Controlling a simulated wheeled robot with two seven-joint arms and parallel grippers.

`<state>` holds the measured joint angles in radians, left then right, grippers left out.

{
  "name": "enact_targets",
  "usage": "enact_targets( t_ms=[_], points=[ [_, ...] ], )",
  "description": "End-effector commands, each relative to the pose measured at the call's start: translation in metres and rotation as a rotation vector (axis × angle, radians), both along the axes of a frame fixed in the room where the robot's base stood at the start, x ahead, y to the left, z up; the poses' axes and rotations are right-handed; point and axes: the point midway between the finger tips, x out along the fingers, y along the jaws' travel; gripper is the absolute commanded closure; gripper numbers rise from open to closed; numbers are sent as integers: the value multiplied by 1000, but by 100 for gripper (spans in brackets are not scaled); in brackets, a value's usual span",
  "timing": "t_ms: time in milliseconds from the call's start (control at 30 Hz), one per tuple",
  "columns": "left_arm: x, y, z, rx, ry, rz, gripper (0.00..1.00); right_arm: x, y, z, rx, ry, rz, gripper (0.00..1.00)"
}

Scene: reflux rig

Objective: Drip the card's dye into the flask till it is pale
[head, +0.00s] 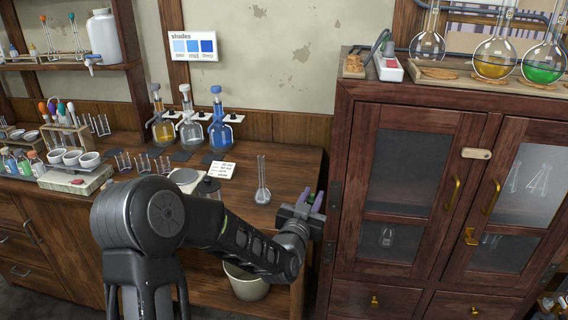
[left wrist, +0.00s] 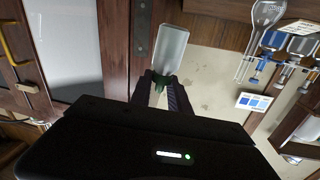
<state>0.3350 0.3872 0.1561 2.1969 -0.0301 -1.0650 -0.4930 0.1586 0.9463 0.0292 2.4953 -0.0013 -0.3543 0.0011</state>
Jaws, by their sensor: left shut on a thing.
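My left gripper (head: 312,200) is shut on a green-ended piece with a clear, pale body (left wrist: 170,48), which looks like a dropper; the gripper hides part of it. The gripper is right of the flask, by the cabinet's left side. The clear long-necked flask (head: 262,190) stands upright on the wooden bench, apart from the gripper; any liquid in it is too small to tell. A white written card (head: 219,170) is left of the flask; its text is unreadable. A shades card (head: 192,48) on the wall shows pale, mid and deep blue. My right gripper is out of view.
Bottles with yellow, clear and blue contents (head: 219,132) stand behind the flask. Droppers with coloured bulbs (head: 61,112) are in a rack at left. The tall wooden cabinet (head: 349,150) closes off the right. A bin (head: 246,286) is below the bench.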

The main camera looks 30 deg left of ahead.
Motion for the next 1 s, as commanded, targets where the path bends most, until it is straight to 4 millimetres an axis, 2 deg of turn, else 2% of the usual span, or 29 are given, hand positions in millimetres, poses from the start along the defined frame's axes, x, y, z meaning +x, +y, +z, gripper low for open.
enact_targets(
  t_ms=[33, 200, 367, 500, 700, 1000],
  points=[
    [-3, -13, -10, 10, 6, -20, 96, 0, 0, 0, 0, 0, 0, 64],
    [-12, -47, -33, 61, 11, -74, 96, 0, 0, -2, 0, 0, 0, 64],
    [-19, -72, -51, 129, 17, -117, 96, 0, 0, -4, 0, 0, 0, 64],
    [-23, -90, -66, 248, 26, -154, 96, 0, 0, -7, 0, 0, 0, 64],
    [-19, -96, -77, 493, 41, -173, 96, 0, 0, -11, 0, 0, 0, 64],
    [-10, -90, -87, 943, 81, -166, 96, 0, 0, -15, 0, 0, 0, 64]
  ],
)
